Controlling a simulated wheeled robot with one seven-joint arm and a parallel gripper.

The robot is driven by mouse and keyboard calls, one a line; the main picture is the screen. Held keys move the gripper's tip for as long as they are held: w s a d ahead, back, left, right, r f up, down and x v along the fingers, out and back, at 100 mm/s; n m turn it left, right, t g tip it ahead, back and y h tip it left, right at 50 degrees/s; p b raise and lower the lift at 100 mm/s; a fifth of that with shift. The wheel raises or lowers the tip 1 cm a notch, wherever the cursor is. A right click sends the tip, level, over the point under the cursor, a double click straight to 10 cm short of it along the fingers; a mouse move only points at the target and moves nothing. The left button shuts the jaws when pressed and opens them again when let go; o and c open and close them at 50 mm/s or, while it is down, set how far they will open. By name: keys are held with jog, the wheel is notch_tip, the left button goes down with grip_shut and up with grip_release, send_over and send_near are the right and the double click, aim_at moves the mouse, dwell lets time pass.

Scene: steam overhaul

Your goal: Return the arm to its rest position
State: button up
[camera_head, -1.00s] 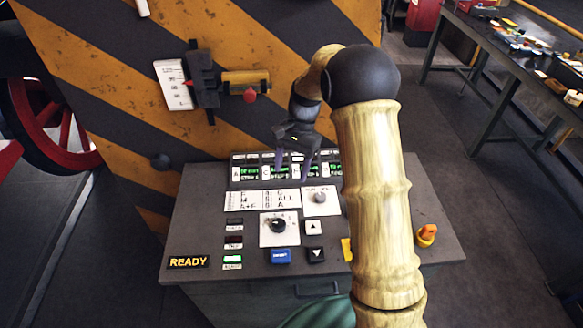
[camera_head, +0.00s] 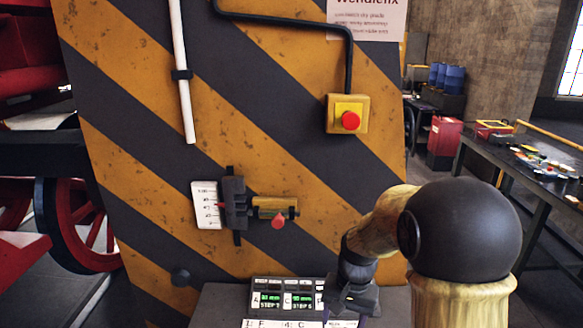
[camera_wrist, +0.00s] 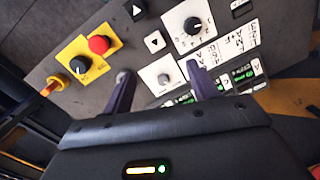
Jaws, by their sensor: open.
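My gripper shows in the wrist view (camera_wrist: 160,88) with its two purple-grey fingers apart and nothing between them. It is over the grey control panel (camera_wrist: 140,60), whose knobs, buttons and labels show upside down. In the head view my gripper (camera_head: 350,305) is at the lower right, in front of the panel's lit green displays (camera_head: 285,298); its fingertips are cut off or hidden. My wooden-looking arm with a black joint bends down to it from the lower right.
A striped orange and black machine wall stands behind the panel, bearing a slider gauge (camera_head: 235,207) and a red button on a yellow box (camera_head: 348,115). In the wrist view a red emergency button (camera_wrist: 100,44) is on the panel. A workbench (camera_head: 530,165) with small parts stands at right.

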jog(key=s+d+n+t+h, duration=0.1)
jog(key=s+d+n+t, duration=0.2)
jog(key=s, duration=0.7)
jog(key=shift+s+d+r+n, duration=0.3)
jog(key=shift+d+r+n, duration=0.05)
jog(key=shift+r+n, duration=0.1)
